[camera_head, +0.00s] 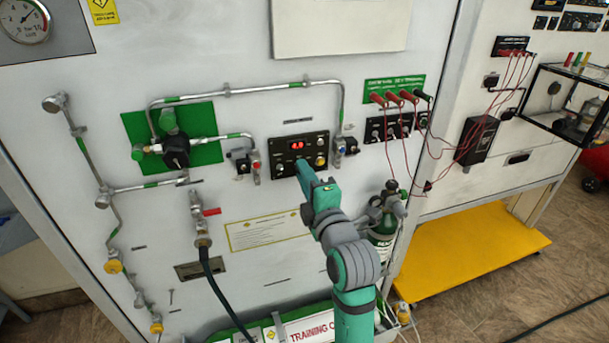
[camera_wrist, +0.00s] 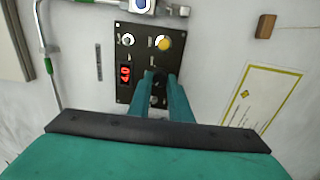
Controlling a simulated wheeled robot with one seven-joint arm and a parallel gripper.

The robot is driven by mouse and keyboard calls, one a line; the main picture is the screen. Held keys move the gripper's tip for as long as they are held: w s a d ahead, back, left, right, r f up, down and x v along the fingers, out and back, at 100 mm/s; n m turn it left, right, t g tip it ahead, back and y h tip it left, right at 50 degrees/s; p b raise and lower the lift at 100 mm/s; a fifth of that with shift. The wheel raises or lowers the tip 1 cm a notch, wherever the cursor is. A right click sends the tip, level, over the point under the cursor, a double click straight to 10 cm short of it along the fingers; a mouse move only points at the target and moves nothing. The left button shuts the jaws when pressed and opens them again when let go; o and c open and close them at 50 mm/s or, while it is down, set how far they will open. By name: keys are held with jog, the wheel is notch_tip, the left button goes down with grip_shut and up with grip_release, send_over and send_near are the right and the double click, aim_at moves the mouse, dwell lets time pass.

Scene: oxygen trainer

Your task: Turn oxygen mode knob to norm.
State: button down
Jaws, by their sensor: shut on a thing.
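A black control panel (camera_head: 283,158) is mounted on the white wall, with a red lit display (camera_head: 298,146). In the wrist view the panel (camera_wrist: 142,48) also carries a yellow button (camera_wrist: 163,43) and a light round control (camera_wrist: 127,40). My gripper (camera_head: 301,163) reaches the panel's lower part in the head view. In the wrist view my gripper (camera_wrist: 160,75) has its two green fingers on either side of a small dark knob (camera_wrist: 158,98), closed on it. The fingers partly hide the knob, and its pointer position and labels are too small to read.
Metal pipes (camera_head: 240,91) run above. A green cylinder (camera_head: 383,230) stands right of my arm. A yellow-bordered notice (camera_head: 265,232) is below.

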jog(key=c, duration=1.6)
grip_release()
jog(key=shift+s+d, duration=0.1)
jog(key=v, duration=1)
jog(key=shift+s, duration=0.3)
